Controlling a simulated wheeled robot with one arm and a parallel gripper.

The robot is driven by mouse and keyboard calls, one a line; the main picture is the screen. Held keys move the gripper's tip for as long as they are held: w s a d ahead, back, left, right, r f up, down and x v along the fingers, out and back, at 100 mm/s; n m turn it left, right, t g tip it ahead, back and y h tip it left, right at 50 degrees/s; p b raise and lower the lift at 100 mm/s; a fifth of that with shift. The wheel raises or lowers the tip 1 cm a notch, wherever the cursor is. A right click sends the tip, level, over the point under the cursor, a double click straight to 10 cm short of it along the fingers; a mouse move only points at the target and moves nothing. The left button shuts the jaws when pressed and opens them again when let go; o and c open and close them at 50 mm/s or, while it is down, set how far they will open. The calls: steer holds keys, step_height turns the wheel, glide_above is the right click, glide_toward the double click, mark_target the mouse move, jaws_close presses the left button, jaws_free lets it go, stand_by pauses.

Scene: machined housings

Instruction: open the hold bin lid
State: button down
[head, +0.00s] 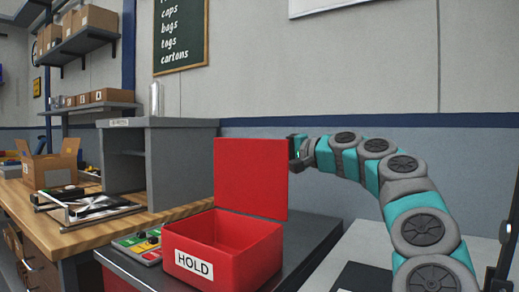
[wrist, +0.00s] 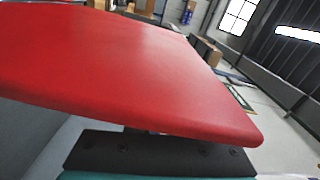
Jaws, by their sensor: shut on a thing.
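The red hold bin (head: 240,258) stands on a dark cabinet top, with a white HOLD label (head: 194,264) on its front. Its red lid (head: 251,178) stands about upright at the back of the bin, and the inside of the bin shows open and empty where I can see it. My gripper (head: 298,152) is at the lid's upper right edge and is shut on it. In the wrist view the lid (wrist: 130,75) fills much of the picture, with a dark gripper part (wrist: 155,155) against its near edge. The fingertips are mostly hidden by the lid.
A control panel with coloured buttons (head: 140,245) lies left of the bin. A grey open-sided cabinet (head: 175,170) stands behind on a wooden bench (head: 95,232). An open carton (head: 50,165) is at far left. A pale surface (head: 365,245) lies at right.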

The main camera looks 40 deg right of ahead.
steer(key=shift+f, duration=0.2)
steer(key=c, duration=0.9)
jaws_free()
steer(key=shift+d+r, duration=0.1)
steer(key=b+v, duration=0.1)
steer(key=v, duration=0.6)
steer(key=shift+s+d, duration=0.1)
steer(key=shift+s, duration=0.3)
